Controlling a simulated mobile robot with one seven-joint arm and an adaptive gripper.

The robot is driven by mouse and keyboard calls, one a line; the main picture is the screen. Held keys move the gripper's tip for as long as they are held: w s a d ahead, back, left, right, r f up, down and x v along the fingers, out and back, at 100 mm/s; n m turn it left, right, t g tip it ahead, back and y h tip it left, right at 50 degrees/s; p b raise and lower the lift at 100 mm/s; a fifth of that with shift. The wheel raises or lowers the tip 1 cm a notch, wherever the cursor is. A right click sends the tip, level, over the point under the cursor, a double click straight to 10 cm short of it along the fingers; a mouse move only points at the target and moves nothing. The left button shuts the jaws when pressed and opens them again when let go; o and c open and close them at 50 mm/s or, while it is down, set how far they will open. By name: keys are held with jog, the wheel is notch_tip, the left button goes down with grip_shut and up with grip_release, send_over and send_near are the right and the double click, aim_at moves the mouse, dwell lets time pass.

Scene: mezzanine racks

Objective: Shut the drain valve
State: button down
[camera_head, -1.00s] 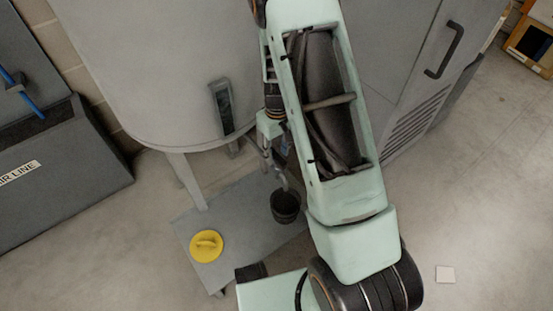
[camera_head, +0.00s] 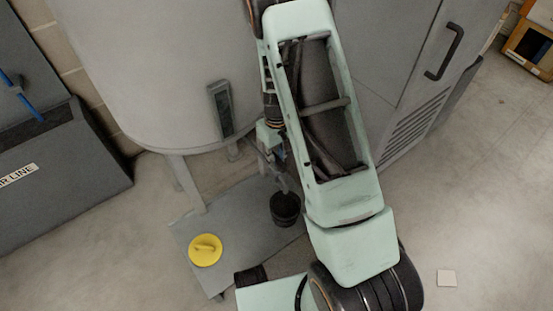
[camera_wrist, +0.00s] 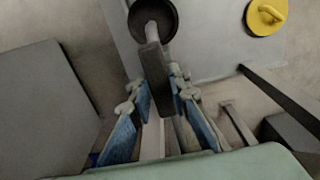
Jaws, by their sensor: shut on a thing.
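The drain valve shows in the wrist view as a dark grey bar, its lever or body (camera_wrist: 153,62), running from the black pail down between my fingers. I cannot tell lever from spout or read the valve's position. My gripper (camera_wrist: 155,88), with blue-padded fingers on both sides of the bar, is shut on it. In the head view my gripper (camera_head: 272,152) is at the underside of the pale grey tank (camera_head: 150,75), just above the pail, partly hidden by my arm. The black pail (camera_head: 285,209) stands upright on a grey platform; its rim also shows in the wrist view (camera_wrist: 153,14).
A yellow round lid (camera_head: 205,250) lies on the grey platform (camera_head: 232,225), left of the pail. A tank leg (camera_head: 187,182) stands close by on the left. A grey cabinet (camera_head: 400,75) stands right of my arm.

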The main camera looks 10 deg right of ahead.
jog(key=shift+m, duration=0.3)
jog(key=m+p, duration=0.1)
jog(key=m, duration=0.3)
jog(key=shift+p, duration=0.35)
jog(key=m+p, duration=0.1)
jog(key=m, duration=0.4)
jog(key=m+p, duration=0.2)
jog(key=m, duration=0.2)
jog(key=shift+r, duration=0.1)
jog(key=shift+m+p, duration=0.65)
jog(key=shift+m, duration=1.55)
jog(key=c, duration=1.8)
grip_release()
